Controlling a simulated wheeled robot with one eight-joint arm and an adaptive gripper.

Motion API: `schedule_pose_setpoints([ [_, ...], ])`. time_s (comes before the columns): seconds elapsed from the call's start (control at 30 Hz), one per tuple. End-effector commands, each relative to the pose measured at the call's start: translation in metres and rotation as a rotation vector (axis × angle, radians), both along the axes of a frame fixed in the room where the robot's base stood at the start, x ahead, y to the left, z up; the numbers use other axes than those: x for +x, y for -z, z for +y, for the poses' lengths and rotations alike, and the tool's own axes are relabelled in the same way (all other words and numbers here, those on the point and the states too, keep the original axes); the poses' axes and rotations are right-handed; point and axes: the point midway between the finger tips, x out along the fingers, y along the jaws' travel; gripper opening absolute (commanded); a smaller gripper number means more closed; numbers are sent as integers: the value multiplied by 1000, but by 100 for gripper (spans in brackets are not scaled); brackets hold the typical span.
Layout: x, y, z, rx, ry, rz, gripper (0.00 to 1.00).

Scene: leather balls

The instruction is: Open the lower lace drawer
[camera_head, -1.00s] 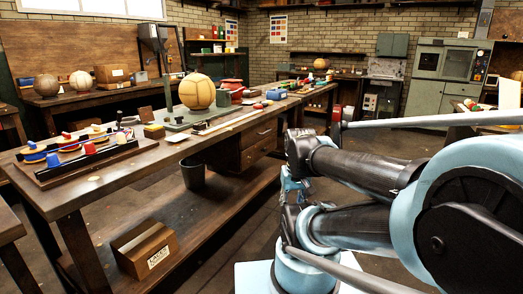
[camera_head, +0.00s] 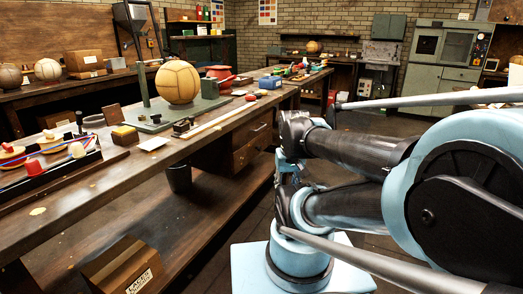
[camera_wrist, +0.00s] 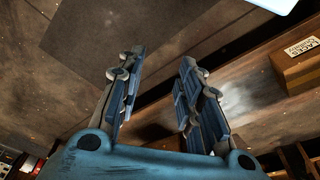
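The bench's drawer unit shows under the worktop in the head view. The lower drawer (camera_head: 246,154) sits below the upper drawer (camera_head: 258,127). Both look closed, with dark wooden fronts; part of the unit's right side lies close to my folded arm in the picture. The lower drawer's handle is too small to make out clearly. In the wrist view my gripper (camera_wrist: 160,64) is open and empty, its two fingers apart over the floor. No drawer can be made out in the wrist view.
A labelled cardboard box (camera_head: 121,268) lies on the bench's low shelf and also shows in the wrist view (camera_wrist: 298,68). A dark bucket (camera_head: 179,178) stands under the bench. Floor is clear between shelf and base.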

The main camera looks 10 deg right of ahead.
Motion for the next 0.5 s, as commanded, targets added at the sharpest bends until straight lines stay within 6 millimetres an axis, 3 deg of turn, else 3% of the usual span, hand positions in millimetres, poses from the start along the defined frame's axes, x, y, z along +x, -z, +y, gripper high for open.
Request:
schedule_pose_setpoints([
  [0.03,0,0,0,0,0,0,33],
  [0.1,-2,-1,0,1,0,-3,45],
  [0.23,-3,-9,2,13,-12,-11,45],
  [0.5,39,-31,14,98,-101,-14,45],
])
